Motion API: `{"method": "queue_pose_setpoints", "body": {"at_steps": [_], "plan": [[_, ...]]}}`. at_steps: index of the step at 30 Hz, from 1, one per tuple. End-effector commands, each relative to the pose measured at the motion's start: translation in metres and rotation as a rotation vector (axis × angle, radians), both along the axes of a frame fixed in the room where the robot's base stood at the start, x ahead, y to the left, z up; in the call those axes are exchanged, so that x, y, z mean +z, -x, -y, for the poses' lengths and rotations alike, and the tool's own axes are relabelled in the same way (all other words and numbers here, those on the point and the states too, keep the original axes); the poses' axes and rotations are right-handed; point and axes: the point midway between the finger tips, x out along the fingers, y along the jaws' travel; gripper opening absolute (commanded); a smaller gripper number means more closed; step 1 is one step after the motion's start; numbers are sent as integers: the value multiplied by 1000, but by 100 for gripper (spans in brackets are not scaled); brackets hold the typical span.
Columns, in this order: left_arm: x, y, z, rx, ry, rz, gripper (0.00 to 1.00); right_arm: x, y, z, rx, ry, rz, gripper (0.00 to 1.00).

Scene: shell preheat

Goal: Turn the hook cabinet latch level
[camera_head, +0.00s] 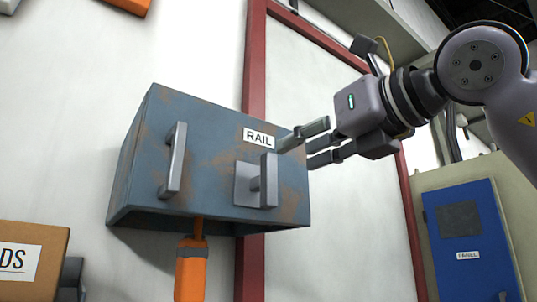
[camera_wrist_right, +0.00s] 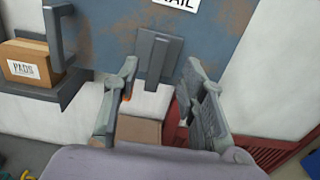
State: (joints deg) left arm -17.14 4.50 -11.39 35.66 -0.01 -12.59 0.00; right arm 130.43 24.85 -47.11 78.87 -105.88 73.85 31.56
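A worn blue-grey cabinet (camera_head: 210,150) labelled RAIL is on the white wall in the head view. Its latch (camera_head: 268,182) is a grey bar on a square plate at the lower right of the front, and the bar stands upright. The latch (camera_wrist_right: 157,58) also shows in the right wrist view, ahead of and between the two fingers. My right gripper (camera_head: 297,152) is open and empty, just above and to the right of the latch, apart from it. It also shows in the right wrist view (camera_wrist_right: 162,72). My left gripper is not in view.
A fixed vertical handle (camera_head: 175,160) is left of the latch. An orange-handled tool (camera_head: 190,268) hangs below the cabinet. A cardboard box (camera_head: 35,262) labelled PADS sits at lower left. A red post (camera_head: 254,70) runs behind the cabinet. A blue panel (camera_head: 465,235) is at right.

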Motion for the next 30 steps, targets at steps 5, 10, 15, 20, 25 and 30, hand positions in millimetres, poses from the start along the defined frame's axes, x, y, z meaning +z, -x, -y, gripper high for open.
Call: {"method": "queue_pose_setpoints", "body": {"at_steps": [5,10,15,20,25,30], "plan": [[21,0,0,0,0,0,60,4,-33,-24,2,1,-3,38],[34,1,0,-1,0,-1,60,3,-57,-42,2,0,-4,38],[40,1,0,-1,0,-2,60,1,-71,-52,1,-1,-2,38],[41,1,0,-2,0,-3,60,0,-75,-55,2,-2,-1,38],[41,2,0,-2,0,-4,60,-1,-75,-55,1,-2,-1,38],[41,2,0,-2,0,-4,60,0,-75,-55,1,-1,-1,30]]}}
